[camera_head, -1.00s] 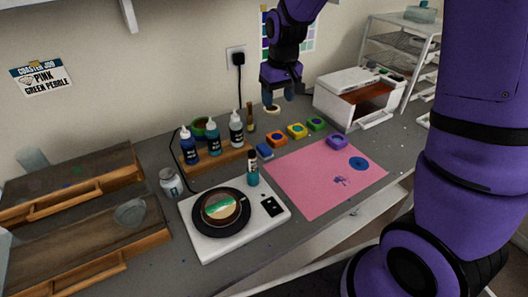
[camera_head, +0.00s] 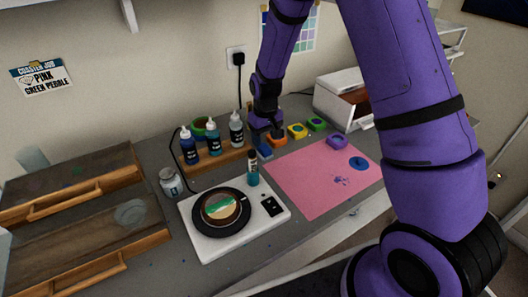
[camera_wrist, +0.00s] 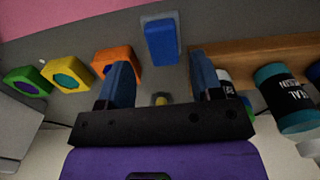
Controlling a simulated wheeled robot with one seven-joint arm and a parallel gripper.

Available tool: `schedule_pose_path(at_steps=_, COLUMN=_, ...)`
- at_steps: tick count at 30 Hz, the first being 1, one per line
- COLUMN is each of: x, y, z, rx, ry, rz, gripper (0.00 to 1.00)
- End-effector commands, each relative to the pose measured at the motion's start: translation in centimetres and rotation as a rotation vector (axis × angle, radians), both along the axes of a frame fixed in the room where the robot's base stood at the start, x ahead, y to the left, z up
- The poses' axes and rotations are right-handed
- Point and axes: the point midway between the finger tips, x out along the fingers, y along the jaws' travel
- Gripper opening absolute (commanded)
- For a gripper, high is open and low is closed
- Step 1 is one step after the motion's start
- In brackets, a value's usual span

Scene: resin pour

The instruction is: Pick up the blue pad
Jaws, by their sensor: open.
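The blue pad (camera_head: 265,151) lies on the grey worktop beside the pink mat and the wooden bottle stand. In the wrist view the blue pad (camera_wrist: 161,42) is a small block just beyond the fingertips, roughly centred between them. My gripper (camera_wrist: 161,72) is open and empty, with its two dark blue fingers apart. In the head view my gripper (camera_head: 263,139) hangs just above and behind the pad, and its fingertips are partly hard to make out. An orange pad (camera_wrist: 116,62) sits close beside the left finger.
The wooden stand (camera_head: 222,161) with bottles is close on the left. A teal bottle (camera_head: 252,170) stands in front.

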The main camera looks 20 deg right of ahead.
Motion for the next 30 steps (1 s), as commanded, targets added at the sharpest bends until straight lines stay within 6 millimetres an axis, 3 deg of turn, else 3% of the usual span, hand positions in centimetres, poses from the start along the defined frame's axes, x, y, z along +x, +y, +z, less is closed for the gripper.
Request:
schedule_pose_path(at_steps=12, x=0.3, y=0.3, z=-4.7, rx=-0.001, ry=0.003, rz=-0.001, gripper=0.60)
schedule_pose_path(at_steps=22, x=0.3, y=0.4, z=-5.3, rx=0.000, ry=0.000, rz=-0.001, gripper=0.60)
schedule_pose_path(at_steps=27, x=0.3, y=0.4, z=-5.2, rx=0.000, ry=0.000, rz=-0.001, gripper=0.23)
schedule_pose_path(at_steps=30, x=0.3, y=0.4, z=-5.2, rx=0.000, ry=0.000, rz=-0.001, gripper=0.19)
